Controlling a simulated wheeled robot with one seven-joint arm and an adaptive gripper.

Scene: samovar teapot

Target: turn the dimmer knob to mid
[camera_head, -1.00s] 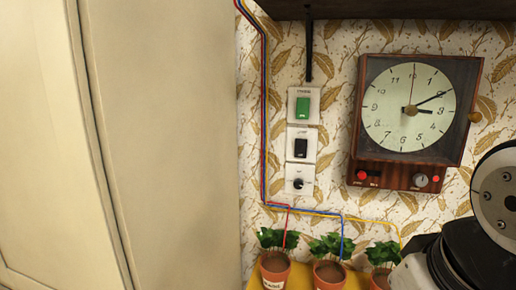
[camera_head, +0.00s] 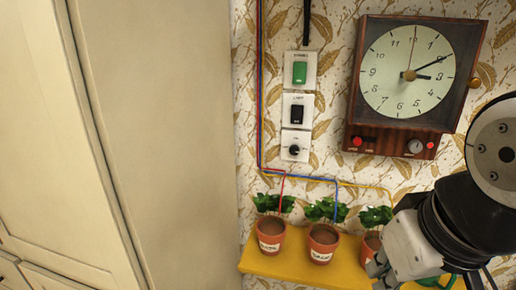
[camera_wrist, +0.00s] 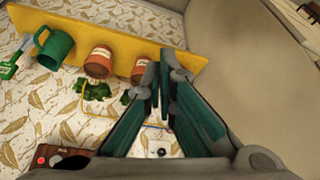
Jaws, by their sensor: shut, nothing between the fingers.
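The dimmer knob (camera_head: 294,149) is a small round black knob on a white plate, lowest of three stacked wall plates. A light mark on it is too small to read exactly. In the wrist view a white plate with a dark knob (camera_wrist: 162,153) shows between the finger bases, partly hidden by my gripper. My gripper (camera_wrist: 163,65) is shut and empty, its green-padded fingers close together at the tips. In the head view my gripper (camera_head: 376,268) is at lower right, below and right of the knob and apart from it, by the right-hand plant pot.
Above the knob are a black switch (camera_head: 298,112) and a green switch (camera_head: 300,72). A wooden clock (camera_head: 408,78) hangs to the right. Below, a yellow shelf (camera_head: 262,265) holds potted plants (camera_head: 270,232) and a green watering can (camera_wrist: 55,47). A cream cabinet (camera_head: 150,130) fills the left.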

